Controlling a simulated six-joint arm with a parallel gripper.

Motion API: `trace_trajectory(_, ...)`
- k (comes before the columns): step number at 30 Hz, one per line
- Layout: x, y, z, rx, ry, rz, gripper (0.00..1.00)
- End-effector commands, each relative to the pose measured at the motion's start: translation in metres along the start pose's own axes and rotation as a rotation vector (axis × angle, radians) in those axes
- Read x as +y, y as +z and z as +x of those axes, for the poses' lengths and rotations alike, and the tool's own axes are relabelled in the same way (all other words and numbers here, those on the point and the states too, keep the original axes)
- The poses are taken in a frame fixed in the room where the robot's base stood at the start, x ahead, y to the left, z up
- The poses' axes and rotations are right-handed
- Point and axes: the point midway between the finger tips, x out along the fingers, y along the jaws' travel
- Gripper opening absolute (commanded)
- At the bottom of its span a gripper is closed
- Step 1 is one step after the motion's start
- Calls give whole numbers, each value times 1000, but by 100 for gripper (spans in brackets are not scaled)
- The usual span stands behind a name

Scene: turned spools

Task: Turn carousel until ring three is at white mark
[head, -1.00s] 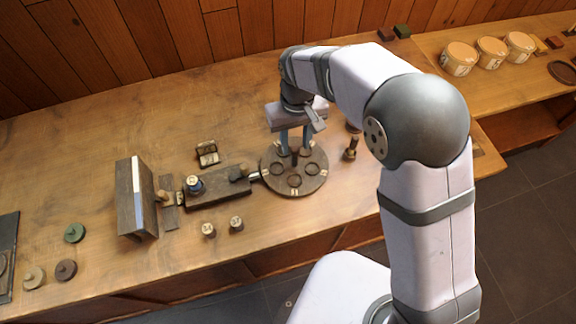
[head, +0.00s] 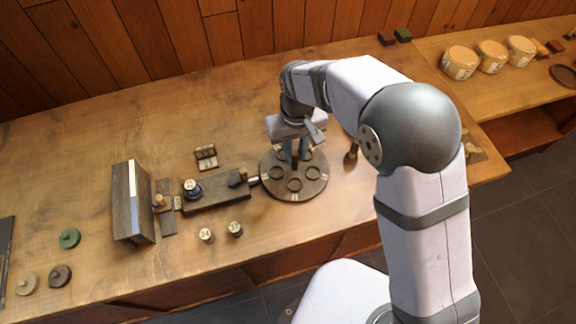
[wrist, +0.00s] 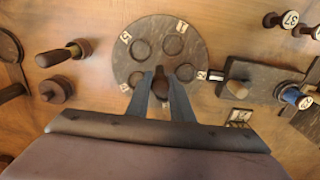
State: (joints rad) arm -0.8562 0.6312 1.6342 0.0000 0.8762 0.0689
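The round dark carousel (head: 283,187) stands on the bench with ring-shaped recesses and small pale number tags around its rim. In the wrist view the carousel (wrist: 128,66) shows tags that look like 5, 1 and 2; the tag like 2 (wrist: 202,75) is at the right rim, beside a pale mark (wrist: 216,76) at the end of the wooden block. I cannot make out a tag 3; the near side is hidden by my gripper.
Left of the carousel in the head view is a dark block (head: 215,198) with a blue spool (head: 193,190). Two small numbered spools (head: 206,235) stand in front. A bottle-like brown peg (head: 352,151) stands close on the right.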

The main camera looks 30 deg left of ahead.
Motion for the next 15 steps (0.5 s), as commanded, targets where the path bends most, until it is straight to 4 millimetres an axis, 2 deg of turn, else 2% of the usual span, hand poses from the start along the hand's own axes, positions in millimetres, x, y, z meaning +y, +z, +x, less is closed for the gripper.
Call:
trace_trajectory(5, 0, 0, -1, 0, 0, -85, 4)
trace_trajectory(15, 0, 0, -2, -1, 0, -494, 4)
